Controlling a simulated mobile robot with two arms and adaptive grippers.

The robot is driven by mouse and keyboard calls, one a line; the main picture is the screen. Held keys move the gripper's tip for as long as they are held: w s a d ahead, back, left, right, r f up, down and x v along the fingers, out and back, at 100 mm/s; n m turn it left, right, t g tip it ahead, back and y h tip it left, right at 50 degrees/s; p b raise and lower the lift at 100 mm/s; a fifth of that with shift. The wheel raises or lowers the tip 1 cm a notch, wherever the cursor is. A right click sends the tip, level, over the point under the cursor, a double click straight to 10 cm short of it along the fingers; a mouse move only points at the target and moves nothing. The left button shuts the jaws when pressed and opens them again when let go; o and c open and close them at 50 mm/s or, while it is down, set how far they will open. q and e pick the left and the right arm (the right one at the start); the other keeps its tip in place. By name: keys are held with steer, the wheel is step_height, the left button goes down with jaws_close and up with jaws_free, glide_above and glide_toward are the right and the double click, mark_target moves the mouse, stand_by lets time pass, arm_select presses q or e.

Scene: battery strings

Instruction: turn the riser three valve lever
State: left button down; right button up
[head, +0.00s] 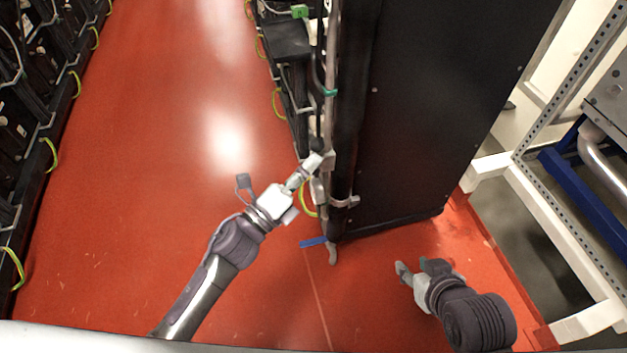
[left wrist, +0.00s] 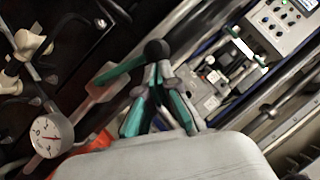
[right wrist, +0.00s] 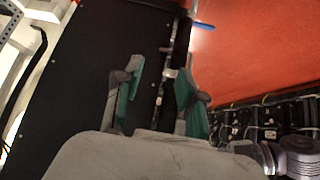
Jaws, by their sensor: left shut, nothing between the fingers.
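In the left wrist view a green lever (left wrist: 120,72) with a black ball knob (left wrist: 157,49) lies just beyond my left gripper (left wrist: 160,78). The fingertips are close to the knob; I cannot tell whether they touch it. In the head view my left gripper (head: 317,160) is at the pipes beside the dark cabinet, shut and empty, just below a black knob (head: 317,144). A blue lever (head: 313,242) sits lower, near the floor. I cannot read which riser each lever belongs to. My right gripper (head: 405,272) is low at the right, open and empty, with parted fingers in the right wrist view (right wrist: 163,85).
A round gauge (left wrist: 51,133) and a control panel (left wrist: 287,20) show in the left wrist view. A battery rack (head: 40,120) lines the left. A white frame (head: 500,165) stands right. The red aisle floor (head: 170,130) is clear.

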arm_select(q)
steer(key=shift+w+r+n+y+p, duration=0.3)
steer(key=shift+r+n+p, duration=0.15)
steer(key=shift+p, duration=0.45)
arm_select(e)
steer(key=s+d+g+h+p, duration=0.1)
steer(key=s+d+g, duration=0.25)
steer(key=s, duration=0.45)
arm_select(q)
steer(key=n+p, duration=0.1)
steer(key=w+p, duration=0.1)
steer(key=p, duration=0.1)
steer(key=shift+a+r+n+g+y, duration=0.25)
steer(key=shift+r+n+g+y, duration=0.05)
steer(key=shift+r+n+y, duration=0.1)
steer(key=shift+w+a+n+y+p, duration=0.1)
steer(key=shift+w+n+y+p, duration=0.35)
steer(key=shift+p, duration=0.9)
arm_select(e)
step_height(320, 180, down, 20)
steer(key=a+g, duration=0.1)
steer(key=g, duration=0.1)
steer(key=shift+s+r, duration=0.2)
steer(key=shift+r, duration=0.05)
arm_select(q)
steer(key=shift+s+f, duration=0.15)
steer(key=shift+s, duration=0.05)
arm_select(e)
steer(key=shift+s, duration=0.1)
